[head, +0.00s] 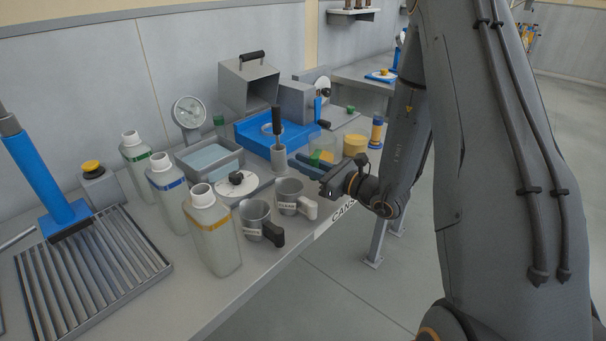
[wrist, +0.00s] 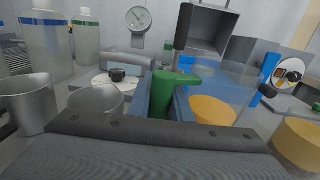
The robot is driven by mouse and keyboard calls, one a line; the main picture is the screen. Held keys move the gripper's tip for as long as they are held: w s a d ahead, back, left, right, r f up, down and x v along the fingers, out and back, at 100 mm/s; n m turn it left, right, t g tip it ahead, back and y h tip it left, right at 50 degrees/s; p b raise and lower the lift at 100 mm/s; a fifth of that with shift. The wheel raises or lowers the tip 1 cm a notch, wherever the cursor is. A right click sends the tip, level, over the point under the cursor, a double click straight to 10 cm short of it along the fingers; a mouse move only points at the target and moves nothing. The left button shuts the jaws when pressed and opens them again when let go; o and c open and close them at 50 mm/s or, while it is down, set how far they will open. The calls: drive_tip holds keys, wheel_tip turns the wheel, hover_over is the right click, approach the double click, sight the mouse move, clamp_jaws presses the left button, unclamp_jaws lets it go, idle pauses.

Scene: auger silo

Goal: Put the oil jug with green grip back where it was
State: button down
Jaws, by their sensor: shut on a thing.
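The oil jug (head: 327,143) is a clear vessel with yellow-orange contents low inside. In the head view it is just behind my gripper (head: 306,164), toward the right end of the bench. Its green grip (wrist: 174,92) stands between my two blue-grey fingers in the wrist view. My gripper (wrist: 161,100) is shut on that grip. The clear body and the yellow oil (wrist: 212,110) show to the right of the fingers. My fingers partly hide the jug's base in the head view, so I cannot tell whether it touches the bench.
Two grey mugs, one with a black handle (head: 257,221) and one with a white handle (head: 290,197), stand left of my gripper. A yellow tub (head: 355,144) is right of the jug. A grey cylinder with a black handle (head: 278,155) is close left. Several bottles stand farther left.

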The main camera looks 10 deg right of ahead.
drive_tip(key=shift+d+f, duration=0.1)
drive_tip(key=shift+f, duration=1.85)
drive_tip(key=shift+f, duration=0.15)
drive_tip(key=c, duration=1.6)
unclamp_jaws()
drive_tip(key=shift+s+d, duration=0.1)
drive_tip(key=b+v, duration=0.1)
drive_tip(key=v, duration=1)
drive_tip(key=shift+s+d, duration=0.2)
drive_tip(key=shift+s, duration=0.15)
